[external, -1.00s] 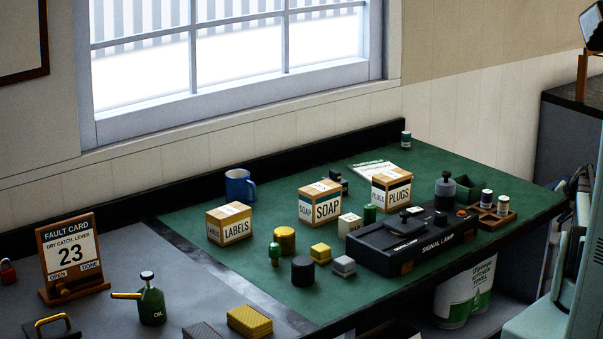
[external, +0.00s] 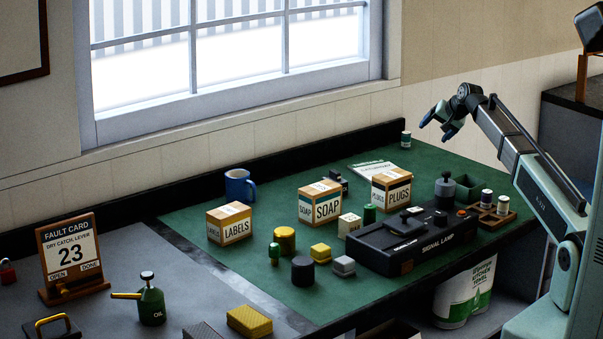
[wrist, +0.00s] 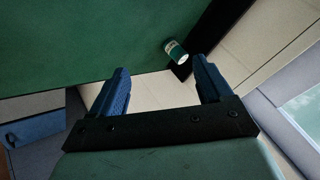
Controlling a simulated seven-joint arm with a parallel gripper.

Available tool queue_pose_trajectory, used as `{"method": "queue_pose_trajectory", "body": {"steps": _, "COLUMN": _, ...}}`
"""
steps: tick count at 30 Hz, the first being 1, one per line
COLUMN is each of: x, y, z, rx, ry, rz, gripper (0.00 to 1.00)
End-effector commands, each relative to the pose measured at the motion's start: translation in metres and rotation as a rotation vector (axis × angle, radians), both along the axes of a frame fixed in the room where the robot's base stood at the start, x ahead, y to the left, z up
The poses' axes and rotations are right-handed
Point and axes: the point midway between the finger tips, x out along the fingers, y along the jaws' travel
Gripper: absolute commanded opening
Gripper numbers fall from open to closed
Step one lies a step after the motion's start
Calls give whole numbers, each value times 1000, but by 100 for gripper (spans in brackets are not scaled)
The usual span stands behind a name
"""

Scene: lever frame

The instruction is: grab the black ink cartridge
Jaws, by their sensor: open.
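A short black cylinder (external: 303,271) stands upright on the green bench top, near its front left. It has no readable label, so I cannot be sure it is the ink cartridge. A small black object (external: 338,182) is partly hidden behind the SOAP box. My gripper (external: 436,128) is open and empty, raised above the far right part of the bench, well away from the black cylinder. In the wrist view, the two blue fingers (wrist: 161,75) are apart with nothing between them. The black cylinder is not seen there.
A yellow tin (external: 285,239), a small green bottle (external: 274,255) and a grey block (external: 344,266) stand close around the black cylinder. The black signal lamp case (external: 420,240) and the SOAP box (external: 319,205) lie between it and my gripper. A small can (wrist: 175,52) stands near the back edge.

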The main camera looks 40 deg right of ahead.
Motion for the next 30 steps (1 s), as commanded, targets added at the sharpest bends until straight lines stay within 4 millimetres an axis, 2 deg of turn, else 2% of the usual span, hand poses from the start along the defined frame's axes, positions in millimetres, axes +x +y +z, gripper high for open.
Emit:
{"method": "queue_pose_trajectory", "body": {"steps": 1, "x": 8, "y": 27, "z": 5, "rx": -20, "ry": 21, "rz": 44, "gripper": 79}}
{"method": "queue_pose_trajectory", "body": {"steps": 10, "x": 23, "y": 161, "z": 24, "rx": -141, "ry": 161, "rz": 279, "gripper": 79}}
{"method": "queue_pose_trajectory", "body": {"steps": 16, "x": 18, "y": 247, "z": 38, "rx": -230, "ry": 250, "rz": 427, "gripper": 79}}
{"method": "queue_pose_trajectory", "body": {"steps": 21, "x": 6, "y": 315, "z": 51, "rx": -306, "ry": 319, "rz": 542, "gripper": 79}}
{"method": "queue_pose_trajectory", "body": {"steps": 25, "x": -4, "y": 355, "z": 60, "rx": -354, "ry": 360, "rz": 608, "gripper": 79}}
{"method": "queue_pose_trajectory", "body": {"steps": 30, "x": -15, "y": 384, "z": 67, "rx": -393, "ry": 394, "rz": 659, "gripper": 79}}
